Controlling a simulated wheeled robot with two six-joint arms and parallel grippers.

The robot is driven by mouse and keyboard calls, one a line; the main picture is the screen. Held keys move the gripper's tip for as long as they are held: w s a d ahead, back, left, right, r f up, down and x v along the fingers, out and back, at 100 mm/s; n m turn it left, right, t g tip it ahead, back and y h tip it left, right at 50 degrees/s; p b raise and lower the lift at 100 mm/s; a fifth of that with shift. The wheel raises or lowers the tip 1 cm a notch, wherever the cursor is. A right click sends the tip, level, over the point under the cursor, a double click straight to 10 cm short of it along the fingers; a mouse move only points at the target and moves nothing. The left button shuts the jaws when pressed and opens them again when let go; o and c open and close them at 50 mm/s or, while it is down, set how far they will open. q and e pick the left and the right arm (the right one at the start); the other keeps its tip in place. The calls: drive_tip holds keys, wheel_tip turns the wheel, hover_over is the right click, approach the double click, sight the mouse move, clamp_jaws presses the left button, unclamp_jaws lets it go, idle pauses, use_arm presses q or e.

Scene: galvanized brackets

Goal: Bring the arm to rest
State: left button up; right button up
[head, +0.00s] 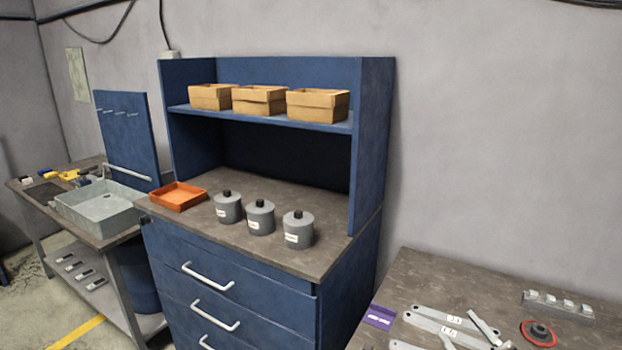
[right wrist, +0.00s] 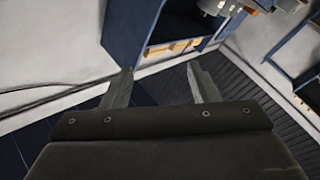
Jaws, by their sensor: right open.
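My right gripper (right wrist: 158,72) shows in the right wrist view, its two dark fingers spread apart with nothing between them. It is open and touches nothing that I can see. I cannot make out either gripper in the head view. Several flat galvanized brackets (head: 440,326) lie on the right-hand bench (head: 420,280) in the head view, some with white labels. The lower part of this group is cut off by the picture's edge.
A blue cabinet (head: 374,150) holds cardboard boxes (head: 318,105) on its shelf, with lidded grey canisters (head: 298,232) and an orange tray (head: 178,197) below. A grey sink (head: 100,210) stands left. A metal block (head: 557,306) and a red-rimmed disc (head: 538,333) lie on the right bench.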

drive_tip(key=s+d+f+m+g+h, duration=0.55)
drive_tip(key=s+d+m+h, duration=0.35)
drive_tip(key=s+m+h, duration=0.4)
drive_tip(key=s+a+f+n+g+y, duration=0.1)
drive_tip(key=s+a+f+g+y, duration=0.1)
drive_tip(key=s+a+f+g, duration=0.5)
drive_tip(key=s+a+f+n+g+y, duration=0.1)
drive_tip(key=s+f+n+g+y, duration=0.2)
drive_tip(key=s, duration=0.8)
wheel_tip(320, 180, down, 28)
drive_tip(key=d+m+g+b, duration=0.1)
drive_tip(key=d+b, duration=0.1)
drive_tip(key=b, duration=0.1)
drive_tip(key=s+a+f+g+b, duration=0.1)
drive_tip(key=s+f+b, duration=0.1)
drive_tip(key=s+f, duration=1.2)
wheel_tip(320, 180, down, 5)
drive_tip(key=shift+s+a+r, duration=0.2)
drive_tip(key=shift+s+a, duration=0.2)
